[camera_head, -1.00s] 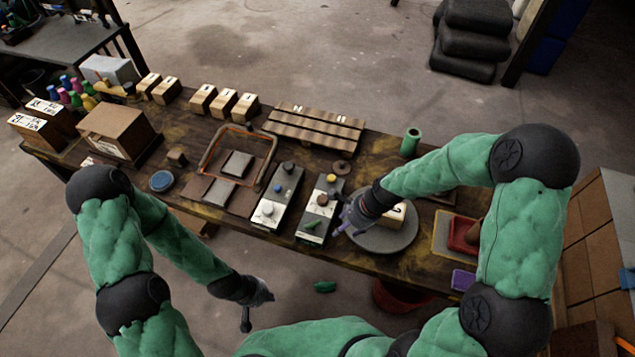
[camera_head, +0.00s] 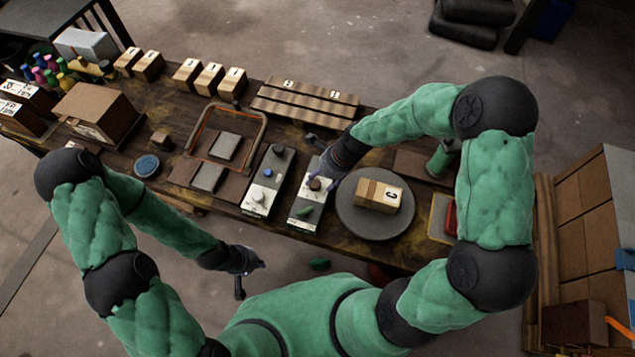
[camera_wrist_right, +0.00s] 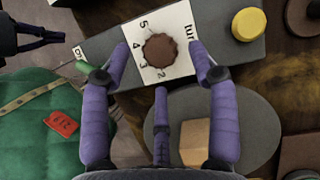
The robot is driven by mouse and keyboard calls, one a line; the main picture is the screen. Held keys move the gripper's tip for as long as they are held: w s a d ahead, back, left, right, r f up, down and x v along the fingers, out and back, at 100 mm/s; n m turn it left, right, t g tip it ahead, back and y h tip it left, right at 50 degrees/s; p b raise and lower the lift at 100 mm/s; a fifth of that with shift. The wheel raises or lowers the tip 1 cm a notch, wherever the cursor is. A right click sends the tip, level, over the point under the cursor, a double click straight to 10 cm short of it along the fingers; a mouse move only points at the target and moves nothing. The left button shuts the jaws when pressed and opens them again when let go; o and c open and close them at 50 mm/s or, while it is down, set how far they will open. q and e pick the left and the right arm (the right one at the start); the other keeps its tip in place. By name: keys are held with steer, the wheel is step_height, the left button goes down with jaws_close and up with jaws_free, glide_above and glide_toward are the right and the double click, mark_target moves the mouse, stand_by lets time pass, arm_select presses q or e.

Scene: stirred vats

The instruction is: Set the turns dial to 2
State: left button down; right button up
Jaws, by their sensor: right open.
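The turns dial is a brown scalloped knob (camera_wrist_right: 159,50) on a white plate (camera_wrist_right: 180,18) marked with digits including 5, 4, 3 and 2. In the head view the dial (camera_head: 314,184) sits on the right-hand grey control box (camera_head: 299,222). I cannot tell which digit it points to. My right gripper (camera_wrist_right: 160,60) is open, its purple fingers spread around the dial with gaps on both sides; in the head view it is over the box (camera_head: 327,183). My left gripper (camera_head: 248,266) appears open and empty, off the table's front edge.
On the same box are a yellow button (camera_wrist_right: 249,24) and a green lever (camera_head: 304,211). A second control box with a white knob (camera_head: 258,195) stands to its left. A round grey turntable (camera_head: 381,229) bearing a wooden block (camera_head: 378,196) stands close on the right.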

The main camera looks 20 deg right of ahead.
mark_target(315, 185)
steer(key=shift+b+x, duration=0.3)
steer(key=shift+x, duration=1.1)
steer(key=c, duration=1.1)
